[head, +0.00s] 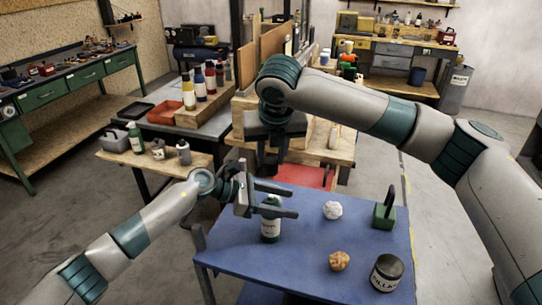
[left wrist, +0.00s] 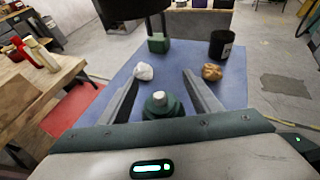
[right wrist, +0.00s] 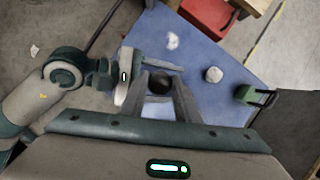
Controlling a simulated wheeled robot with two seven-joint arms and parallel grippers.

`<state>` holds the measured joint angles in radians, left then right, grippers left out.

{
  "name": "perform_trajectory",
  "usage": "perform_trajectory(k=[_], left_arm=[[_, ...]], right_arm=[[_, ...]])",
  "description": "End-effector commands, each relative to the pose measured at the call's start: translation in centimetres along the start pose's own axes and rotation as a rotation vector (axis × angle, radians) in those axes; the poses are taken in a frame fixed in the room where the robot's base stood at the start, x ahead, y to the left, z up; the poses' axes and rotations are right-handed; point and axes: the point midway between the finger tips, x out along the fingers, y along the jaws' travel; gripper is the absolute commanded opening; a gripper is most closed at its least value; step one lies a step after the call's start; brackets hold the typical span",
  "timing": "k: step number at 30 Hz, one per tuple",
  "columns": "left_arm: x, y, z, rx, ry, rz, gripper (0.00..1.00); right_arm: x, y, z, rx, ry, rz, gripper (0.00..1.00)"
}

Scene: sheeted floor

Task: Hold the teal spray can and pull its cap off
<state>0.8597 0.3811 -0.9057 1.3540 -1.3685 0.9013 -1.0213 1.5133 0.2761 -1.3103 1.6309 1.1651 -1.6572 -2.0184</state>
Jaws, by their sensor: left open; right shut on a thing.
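The teal spray can (head: 270,232) stands upright on the blue table. In the left wrist view its top (left wrist: 160,104) shows a bare white nozzle. My left gripper (head: 294,201) is open, with one finger on each side of the can; its fingers also show in the left wrist view (left wrist: 155,80). My right gripper (head: 270,170) is raised above the can and points down. In the right wrist view it is shut on a dark round thing, which looks like the cap (right wrist: 158,84), apart from the can. The cap is hard to make out in the head view.
On the blue table (head: 300,262), a white crumpled ball (head: 332,210), a brown crumpled ball (head: 339,261), a green block with a dark handle (head: 384,214) and a black jar (head: 386,273) stand right of the can. A wooden side table (head: 160,169) with bottles is at left.

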Motion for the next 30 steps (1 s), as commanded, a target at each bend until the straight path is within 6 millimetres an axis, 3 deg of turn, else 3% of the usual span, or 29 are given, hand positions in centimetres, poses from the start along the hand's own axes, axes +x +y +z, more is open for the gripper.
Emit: perform_trajectory(k=[11,24,30], left_arm=[[-1.7,0.1,0.0,0.001,0.000,0.001,0.58],[-9.1,0.1,-0.1,0.000,0.001,0.003,0.58],[-11.3,0.1,-0.1,-0.001,0.001,0.001,0.58]], right_arm=[[0.0,0.0,0.0,0.000,0.000,0.000,0.02],[0.0,0.0,0.0,0.000,0.000,0.000,0.02],[0.0,0.0,0.0,0.000,0.000,0.000,0.02]])
